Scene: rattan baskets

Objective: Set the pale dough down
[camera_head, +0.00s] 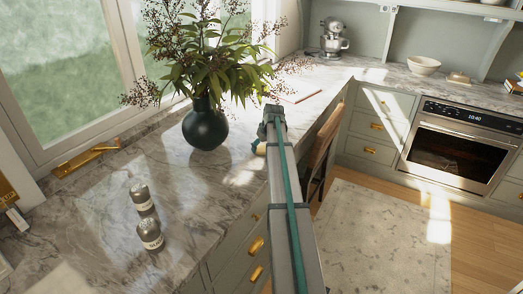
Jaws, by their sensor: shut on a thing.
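My arm reaches forward over the counter's front edge, and its end link hides most of my gripper (255,144). Only a small dark blue part of the gripper shows left of the arm. A small pale, yellowish piece, which looks like the pale dough (260,149), shows right beside it. My gripper is shut on the dough. The rest of the dough is hidden behind the arm, and I cannot tell its height above the marble counter (195,180).
A dark vase (205,125) with leafy branches stands left of the gripper. Two grey jars (150,235) (141,196) stand nearer. A wooden chair (322,145) is right of the arm. Bare counter lies between jars and arm.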

